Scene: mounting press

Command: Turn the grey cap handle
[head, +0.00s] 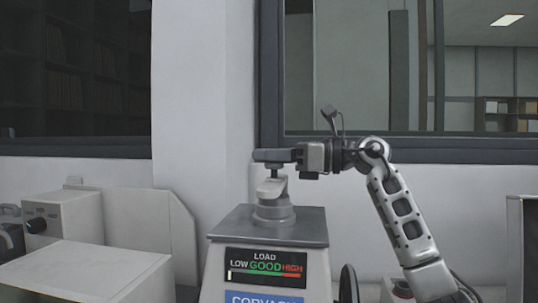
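The grey cap (272,190) sits on a round grey collar on top of the press (268,227). A short narrow stem rises from the cap. My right gripper (264,156) reaches in level from the right, with its dark grey fingers seen side-on at the top of this stem. The fingers hide the upper part of the handle. I cannot tell whether they touch it or are closed on it. My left gripper is not in view.
The press front has a load display (265,263) marked LOW, GOOD, HIGH. A pale machine with a black knob (36,225) and a white box-like cover (85,275) stand at the left. A wall and dark-framed windows are behind.

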